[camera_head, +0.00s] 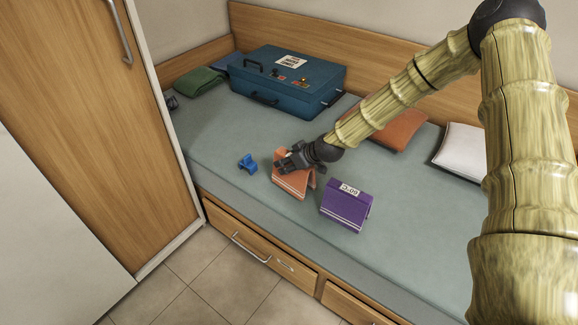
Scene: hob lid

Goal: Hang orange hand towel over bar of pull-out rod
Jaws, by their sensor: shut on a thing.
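The orange hand towel (291,183) is a folded, tent-like piece with pale stripes near its lower edge. It is at the front part of the bed, directly under my gripper (287,162). My dark gripper reaches in from the right and is shut on the towel's upper edge. The gripper covers part of the towel's top. I cannot tell whether the towel's lower edge touches the bed. I cannot make out a pull-out rod or its bar in this view.
A purple tent-shaped cloth (347,205) with a white label stands right of the towel. A small blue object (248,163) lies left. Behind are a blue case (288,75), an orange cushion (400,129) and a white cushion (461,148). A wardrobe (75,110) stands left.

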